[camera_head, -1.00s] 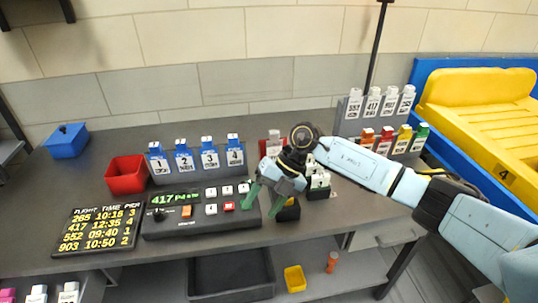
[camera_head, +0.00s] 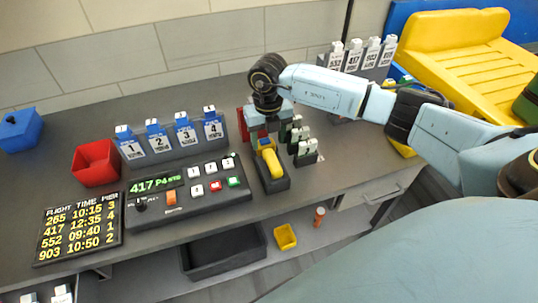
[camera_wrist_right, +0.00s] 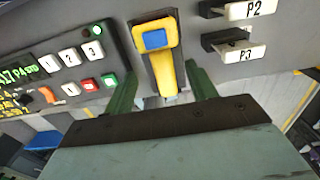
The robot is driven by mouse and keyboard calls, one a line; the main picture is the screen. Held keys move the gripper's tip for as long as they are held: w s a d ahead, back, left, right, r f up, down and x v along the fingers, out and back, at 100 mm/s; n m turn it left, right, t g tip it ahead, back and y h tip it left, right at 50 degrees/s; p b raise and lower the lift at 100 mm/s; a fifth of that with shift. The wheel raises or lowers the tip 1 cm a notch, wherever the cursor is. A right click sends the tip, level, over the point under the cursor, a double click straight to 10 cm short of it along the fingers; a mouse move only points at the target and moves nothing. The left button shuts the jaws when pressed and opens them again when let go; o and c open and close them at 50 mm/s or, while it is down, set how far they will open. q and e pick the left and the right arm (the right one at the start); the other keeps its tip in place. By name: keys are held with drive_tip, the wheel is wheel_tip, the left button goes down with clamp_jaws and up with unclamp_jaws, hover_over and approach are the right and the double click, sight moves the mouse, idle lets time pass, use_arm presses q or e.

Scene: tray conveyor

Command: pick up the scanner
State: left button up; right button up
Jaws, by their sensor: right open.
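The scanner (camera_head: 270,166) is yellow with a blue button on top. It sits in a dark holder (camera_head: 273,185) on the counter, right of the control panel. In the right wrist view the scanner (camera_wrist_right: 164,68) stands between and beyond the two green fingers of my right gripper (camera_wrist_right: 160,82), which are apart and hold nothing. In the head view my right gripper (camera_head: 272,138) is at the scanner's far end and partly hides it. Whether a finger touches the scanner cannot be told. My left gripper is out of view.
The control panel (camera_head: 188,211) with a lit display lies close left of the scanner. White-labelled stamps (camera_head: 307,150) stand close on its right. A red bin (camera_head: 96,165) and a blue bin (camera_head: 20,130) are further left. A yellow chute (camera_head: 460,60) is at the right.

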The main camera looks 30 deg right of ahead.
sight(269, 152)
wheel_tip(269, 152, down, 5)
drive_tip(key=shift+s+r, duration=0.1)
drive_tip(key=shift+s, duration=0.05)
drive_tip(key=shift+r, duration=0.1)
drive_tip(key=c, duration=1.2)
